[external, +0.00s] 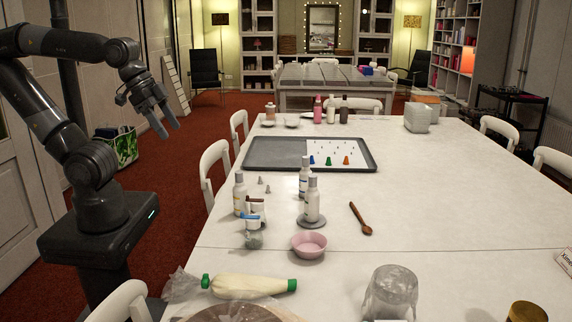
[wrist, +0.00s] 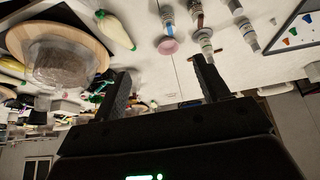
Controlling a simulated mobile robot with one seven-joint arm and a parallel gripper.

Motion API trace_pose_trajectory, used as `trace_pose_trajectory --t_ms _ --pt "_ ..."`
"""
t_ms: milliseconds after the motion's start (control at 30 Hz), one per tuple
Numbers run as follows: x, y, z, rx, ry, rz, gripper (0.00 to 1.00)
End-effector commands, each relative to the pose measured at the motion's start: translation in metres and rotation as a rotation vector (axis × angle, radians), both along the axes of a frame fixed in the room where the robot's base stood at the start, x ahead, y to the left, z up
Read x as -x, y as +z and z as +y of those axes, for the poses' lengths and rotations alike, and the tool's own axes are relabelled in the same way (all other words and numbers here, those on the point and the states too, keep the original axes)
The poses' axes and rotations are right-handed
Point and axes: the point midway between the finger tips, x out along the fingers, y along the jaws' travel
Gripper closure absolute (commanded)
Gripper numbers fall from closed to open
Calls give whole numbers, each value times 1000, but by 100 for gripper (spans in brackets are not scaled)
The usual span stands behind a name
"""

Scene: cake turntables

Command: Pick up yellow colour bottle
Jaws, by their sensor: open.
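My gripper (external: 167,124) is open and empty, in the air left of the table and apart from the bottles. Its two fingers show in the wrist view (wrist: 160,85).
Close to the left bottle are a small jar (external: 254,238) and a pink bowl (external: 309,246). A piping bag (external: 248,286) lies at the front. A grey tray (external: 275,153) with coloured tips lies behind. A wooden spoon (external: 359,218) lies right; the table's right side is mostly clear.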

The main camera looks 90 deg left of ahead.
Motion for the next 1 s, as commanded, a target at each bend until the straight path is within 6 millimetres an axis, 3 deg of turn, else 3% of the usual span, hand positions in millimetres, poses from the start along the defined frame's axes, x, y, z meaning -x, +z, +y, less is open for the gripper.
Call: trace_pose_trajectory --t_ms 233,367,667,1000 --pt "-1 0 1 6 13 3 32" --pt "-12 -3 7 56 126 31 32" --pt "-67 -27 51 304 781 154 32" --pt "-119 -82 121 512 1624 238 32"
